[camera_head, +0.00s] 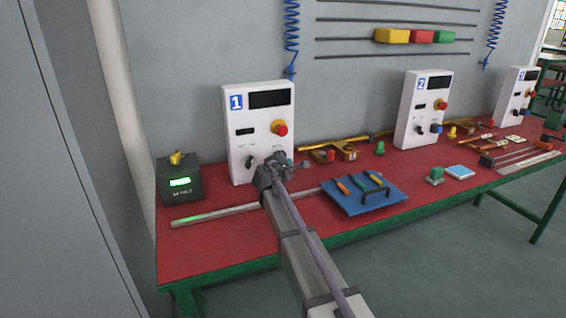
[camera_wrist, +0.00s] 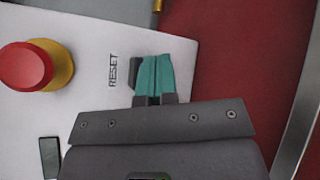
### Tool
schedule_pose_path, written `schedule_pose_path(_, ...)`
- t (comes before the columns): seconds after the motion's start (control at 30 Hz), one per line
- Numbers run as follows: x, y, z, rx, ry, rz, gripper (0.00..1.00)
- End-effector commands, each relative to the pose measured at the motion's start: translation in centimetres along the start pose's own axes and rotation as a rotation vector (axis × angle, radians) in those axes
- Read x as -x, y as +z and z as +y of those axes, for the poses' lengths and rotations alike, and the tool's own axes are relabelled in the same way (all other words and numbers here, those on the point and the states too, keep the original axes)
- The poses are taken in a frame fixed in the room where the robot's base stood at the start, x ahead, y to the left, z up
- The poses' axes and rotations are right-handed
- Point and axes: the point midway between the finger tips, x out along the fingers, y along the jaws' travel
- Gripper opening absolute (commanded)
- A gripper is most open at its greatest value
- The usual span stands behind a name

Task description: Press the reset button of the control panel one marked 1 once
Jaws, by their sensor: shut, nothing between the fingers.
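The white control panel marked 1 (camera_head: 239,142) stands upright at the back of the red bench, with a dark display and a red emergency button on a yellow collar (camera_head: 280,128). My gripper (camera_head: 288,164) is in front of its lower right part. In the wrist view the teal fingertips (camera_wrist: 153,76) are shut together with nothing between them, just beside the RESET label (camera_wrist: 112,70). A dark button edge (camera_wrist: 135,73) shows next to the fingertips, mostly hidden by them. I cannot tell whether they touch it. The red button (camera_wrist: 27,66) is at the left.
A dark box with a green display (camera_head: 181,184) stands left of the panel. A grey rod (camera_head: 205,215) and a blue tray with tools (camera_head: 376,207) lie in front. Panel 2 (camera_head: 422,108) stands further right. Brass fittings (camera_head: 343,150) lie between the panels.

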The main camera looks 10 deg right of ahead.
Motion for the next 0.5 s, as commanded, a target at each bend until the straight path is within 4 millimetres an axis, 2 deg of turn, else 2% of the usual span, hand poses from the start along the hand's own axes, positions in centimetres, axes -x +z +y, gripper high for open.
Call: schedule_pose_path(0.5,-0.41,-0.31,0.31,0.0,0.0,0.0,0.0)
